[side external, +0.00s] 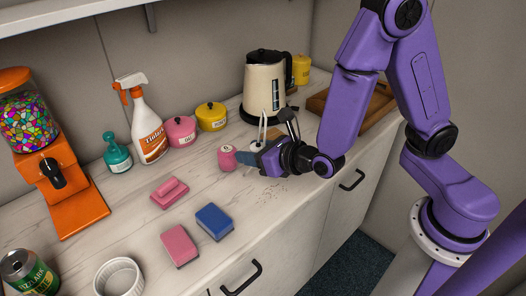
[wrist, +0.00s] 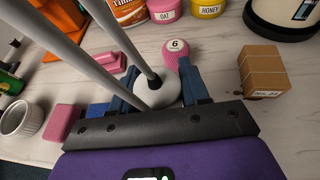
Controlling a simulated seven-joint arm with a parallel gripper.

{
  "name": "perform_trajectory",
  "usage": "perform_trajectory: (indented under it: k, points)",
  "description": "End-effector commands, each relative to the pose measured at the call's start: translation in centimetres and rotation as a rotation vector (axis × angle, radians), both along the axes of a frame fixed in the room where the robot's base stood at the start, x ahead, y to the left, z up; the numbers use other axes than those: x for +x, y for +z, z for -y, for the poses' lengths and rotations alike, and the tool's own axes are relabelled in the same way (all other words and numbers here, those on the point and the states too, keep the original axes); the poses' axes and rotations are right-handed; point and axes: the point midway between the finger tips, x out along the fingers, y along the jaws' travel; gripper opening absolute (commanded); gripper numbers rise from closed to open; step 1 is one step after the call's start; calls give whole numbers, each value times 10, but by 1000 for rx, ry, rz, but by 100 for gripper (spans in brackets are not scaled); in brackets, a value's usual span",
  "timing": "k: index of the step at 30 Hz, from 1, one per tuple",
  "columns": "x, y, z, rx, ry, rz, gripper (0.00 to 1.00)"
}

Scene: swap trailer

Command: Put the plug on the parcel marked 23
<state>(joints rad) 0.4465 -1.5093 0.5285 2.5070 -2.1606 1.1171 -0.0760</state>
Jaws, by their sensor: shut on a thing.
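My gripper (wrist: 160,92), with blue fingers, is shut on a rounded white piece (wrist: 170,92), which I take to be the plug. Two long grey rods rise from it toward the camera. In the side view my gripper (side external: 257,156) is low over the counter, and the plug's pale upright parts (side external: 263,122) show above the fingers. A brown cardboard parcel (wrist: 262,72) stands to the right of my gripper in the wrist view, apart from it. Its label starts "No. 2"; the last digit is hard to read.
A pink item marked 6 (side external: 227,158) stands right beside my fingertips. The kettle (side external: 268,82), yellow pot (side external: 211,116), pink pot (side external: 179,131) and spray bottle (side external: 147,125) line the back. Pink (side external: 179,245) and blue (side external: 214,222) sponges lie toward the front. A wooden tray (side external: 317,103) is at right.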

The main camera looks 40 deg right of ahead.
Motion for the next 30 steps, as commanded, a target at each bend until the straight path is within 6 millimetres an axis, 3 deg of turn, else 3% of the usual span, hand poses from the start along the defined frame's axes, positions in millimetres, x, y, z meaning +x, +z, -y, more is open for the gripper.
perform_trajectory:
  k: [8, 12, 18, 24, 30]
  points:
    - [0, 41, 72, 6, -300, 2, 15]
    - [-12, 56, 113, 2, -471, 0, 15]
    - [-33, 66, 157, -4, -661, -1, 15]
    - [-43, 68, 174, -7, -739, -1, 15]
    - [-29, 62, 175, -10, -746, -1, 15]
